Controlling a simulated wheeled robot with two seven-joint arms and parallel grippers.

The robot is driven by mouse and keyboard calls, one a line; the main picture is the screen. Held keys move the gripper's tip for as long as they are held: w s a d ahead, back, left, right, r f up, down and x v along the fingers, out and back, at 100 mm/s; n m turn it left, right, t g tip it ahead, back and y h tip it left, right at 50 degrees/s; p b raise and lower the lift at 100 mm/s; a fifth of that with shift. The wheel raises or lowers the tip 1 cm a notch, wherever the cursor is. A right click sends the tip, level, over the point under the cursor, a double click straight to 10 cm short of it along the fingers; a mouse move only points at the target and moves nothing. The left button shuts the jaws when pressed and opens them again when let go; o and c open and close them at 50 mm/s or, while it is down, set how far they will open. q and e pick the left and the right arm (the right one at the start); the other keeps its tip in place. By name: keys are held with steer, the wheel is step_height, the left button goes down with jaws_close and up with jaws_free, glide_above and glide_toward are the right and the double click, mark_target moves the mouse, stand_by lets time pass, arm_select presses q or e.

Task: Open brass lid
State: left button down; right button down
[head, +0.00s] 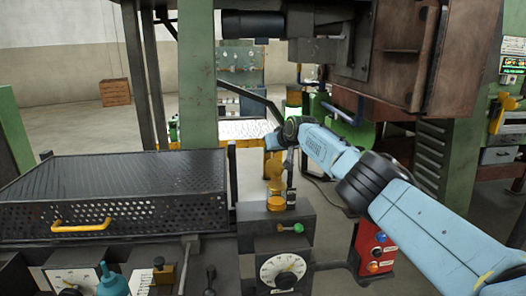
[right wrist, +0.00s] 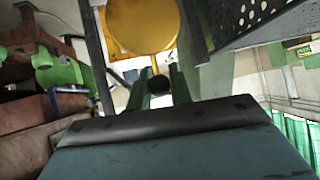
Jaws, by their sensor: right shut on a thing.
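The brass lid (head: 276,186) is on a small brass cup (head: 276,204) on top of the grey box with a white dial. In the right wrist view the lid (right wrist: 142,25) shows as a round yellow disc just beyond my fingers. A dark round knob (right wrist: 158,85) sits between the green fingers of my right gripper (right wrist: 160,84), which is shut on it. In the head view my right gripper (head: 287,150) is above the brass parts, and its fingertips are hard to make out. How far the lid is tilted is unclear. My left gripper is not in view.
A perforated dark cover with a yellow handle (head: 80,226) stands left of the grey dial box (head: 283,266). A red button box (head: 374,250) stands on the right. A rusty furnace door (head: 425,55) hangs above my right arm. A green post (head: 197,75) rises behind the cover.

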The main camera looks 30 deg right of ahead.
steer(key=shift+d+f, duration=0.25)
steer(key=shift+f, duration=0.05)
stand_by(0.4)
steer(key=c, duration=1.3)
jaws_free()
steer(key=shift+r, duration=0.1)
steer(key=shift+a+r, duration=0.1)
steer(key=shift+r, duration=0.05)
steer(key=shift+s+r+p, duration=0.4)
steer(key=shift+p+v, duration=0.3)
steer(key=shift+v, duration=0.55)
steer(key=b+v, duration=0.2)
steer(key=v, duration=0.8)
steer(key=shift+s, duration=0.2)
steer(key=shift+r, duration=0.15)
